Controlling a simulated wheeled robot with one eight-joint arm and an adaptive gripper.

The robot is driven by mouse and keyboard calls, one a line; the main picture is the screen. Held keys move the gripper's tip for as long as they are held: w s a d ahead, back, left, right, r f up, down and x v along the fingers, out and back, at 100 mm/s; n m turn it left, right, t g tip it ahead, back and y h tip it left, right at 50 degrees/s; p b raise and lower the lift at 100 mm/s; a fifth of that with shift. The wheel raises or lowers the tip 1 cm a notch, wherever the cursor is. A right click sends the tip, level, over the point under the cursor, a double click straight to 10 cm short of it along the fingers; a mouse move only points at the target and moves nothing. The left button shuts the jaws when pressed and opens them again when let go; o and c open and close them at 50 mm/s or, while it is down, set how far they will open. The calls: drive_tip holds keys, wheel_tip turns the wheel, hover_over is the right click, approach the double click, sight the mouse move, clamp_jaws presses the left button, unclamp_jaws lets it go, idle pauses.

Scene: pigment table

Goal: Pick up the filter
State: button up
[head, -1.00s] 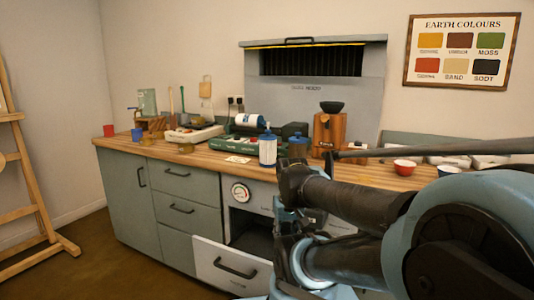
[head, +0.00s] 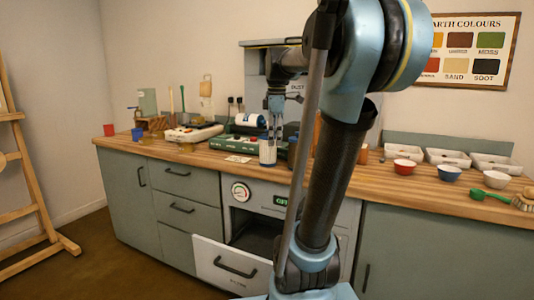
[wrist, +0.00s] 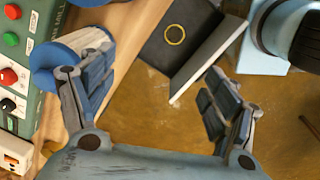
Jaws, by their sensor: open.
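In the wrist view a blue and white round body, seemingly the same canister (wrist: 72,52), shows at upper left, partly hidden by my left finger. My gripper (head: 273,128) points down just above the canister in the head view. In the wrist view my gripper (wrist: 160,98) is open, with nothing between its fingers. I cannot tell whether the left finger touches the canister.
The green machine with buttons (head: 236,142) stands left of the canister. A blue jar (head: 292,153) is close on its right, partly behind my arm. Bowls (head: 405,167) stand at right.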

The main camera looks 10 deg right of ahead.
drive_tip(key=w+r+n, duration=0.9)
drive_tip(key=w+r, duration=0.1)
drive_tip(key=w, duration=0.4)
drive_tip(key=shift+g, duration=0.4)
drive_tip(key=f, duration=1.1)
drive_tip(key=shift+s+d+f, duration=0.15)
drive_tip(key=shift+d+f, duration=0.05)
drive_tip(key=shift+f, duration=0.1)
drive_tip(key=shift+a+f, duration=0.2)
drive_tip(key=shift+f, duration=1.15)
drive_tip(key=shift+a+f, duration=0.2)
drive_tip(key=shift+f, duration=1.15)
drive_tip(key=c, duration=1.2)
